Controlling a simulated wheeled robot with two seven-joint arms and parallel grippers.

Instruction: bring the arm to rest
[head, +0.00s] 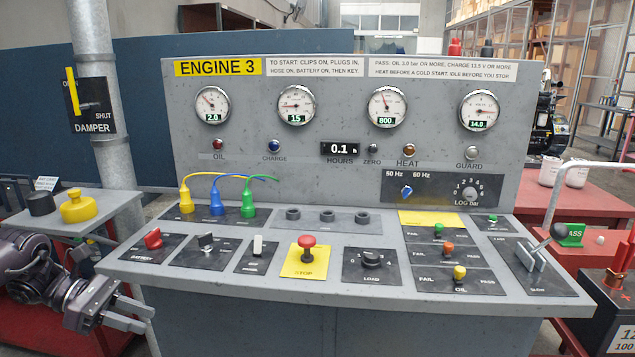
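My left gripper (139,314) is at the lower left in the head view, with its arm coming in from the left edge. Its two fingers point right and stand apart with nothing between them. It is in front of and below the left front corner of the grey engine console (350,285). It looks apart from the console, though the exact gap is hard to judge. My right gripper is not in the frame.
Console controls include the battery switch (153,238), red stop button (306,242) and a lever (540,250). A grey side table (110,213) holds a yellow knob-topped piece (78,207). A red bench (580,197) and battery (612,300) are at right.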

